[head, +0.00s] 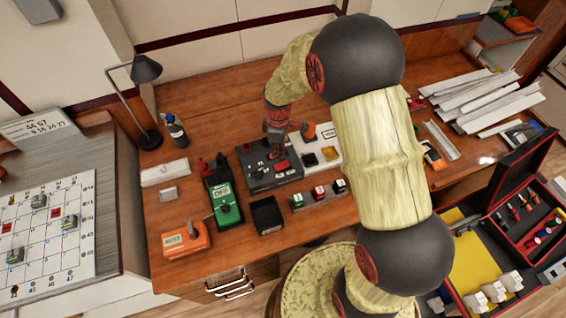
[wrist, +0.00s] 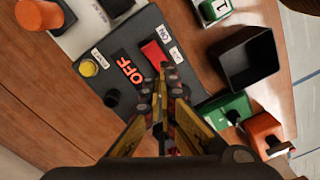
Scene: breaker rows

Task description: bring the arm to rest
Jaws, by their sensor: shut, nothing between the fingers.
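My gripper (head: 278,143) hangs over the dark grey switch box (head: 262,180) on the wooden bench. In the wrist view my gripper (wrist: 163,78) has its fingertips together and empty. They appear just beside the red switch (wrist: 155,55) on the box, between the OFF and ON labels; I cannot tell whether they touch it. The OFF label shows large in red. A yellow button (wrist: 88,67) and a black knob (wrist: 111,98) sit on the same box. My arm crosses the middle of the head view and hides part of the bench.
A black open bin (head: 267,215), a green OFF box (head: 223,206) and an orange box (head: 186,241) stand nearby. A desk lamp (head: 146,70) is at the back left. White strips (head: 490,100) and a red toolbox (head: 520,180) lie to the right.

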